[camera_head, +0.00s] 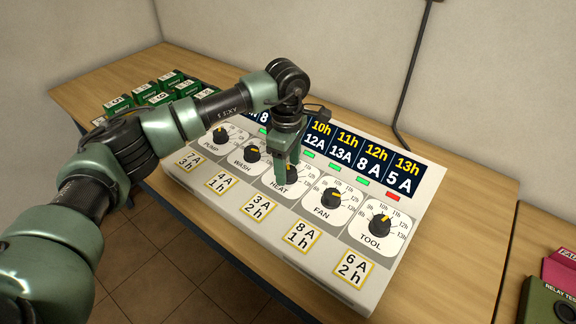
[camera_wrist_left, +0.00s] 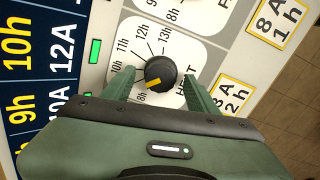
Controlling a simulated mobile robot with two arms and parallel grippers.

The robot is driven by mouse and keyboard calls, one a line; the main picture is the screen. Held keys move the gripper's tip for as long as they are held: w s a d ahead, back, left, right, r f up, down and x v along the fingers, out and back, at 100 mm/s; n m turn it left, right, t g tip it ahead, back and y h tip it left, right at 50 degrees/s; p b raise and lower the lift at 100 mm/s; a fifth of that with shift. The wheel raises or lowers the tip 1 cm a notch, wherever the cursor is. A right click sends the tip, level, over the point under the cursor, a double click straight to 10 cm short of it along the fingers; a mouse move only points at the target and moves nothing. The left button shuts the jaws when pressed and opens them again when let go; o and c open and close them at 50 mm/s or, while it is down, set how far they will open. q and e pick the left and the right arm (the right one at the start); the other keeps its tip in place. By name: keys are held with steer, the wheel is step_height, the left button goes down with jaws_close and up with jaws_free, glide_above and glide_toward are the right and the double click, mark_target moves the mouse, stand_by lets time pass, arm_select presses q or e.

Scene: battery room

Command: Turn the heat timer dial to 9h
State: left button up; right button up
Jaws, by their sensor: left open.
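The heat timer dial (camera_head: 292,175) is a black knob with a yellow pointer on the white sloped panel (camera_head: 330,273), between the WASH and FAN dials. My left gripper (camera_head: 288,171) is over it and partly hides it. In the left wrist view the heat dial (camera_wrist_left: 161,72) sits between the two green fingers of my left gripper (camera_wrist_left: 159,76), which are open with a gap on each side of the knob. The yellow pointer points about at the 8h mark. The 9h mark is hidden, apparently behind a finger. My right gripper is not in view.
The fan dial (camera_head: 331,198) and tool dial (camera_head: 380,223) are to the right; the wash dial (camera_head: 252,154) is to the left. Green batteries (camera_head: 157,92) stand at the table's left. A red light (camera_head: 393,197) shows above TOOL. Bare tabletop (camera_head: 455,265) lies right of the panel.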

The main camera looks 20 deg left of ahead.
mark_target(288, 170)
arm_select(q)
step_height(288, 170, up, 8)
steer(key=shift+s+f+b, duration=0.1)
steer(key=shift+f+b, duration=0.15)
steer(key=shift+b, duration=0.45)
steer(key=shift+r, duration=0.1)
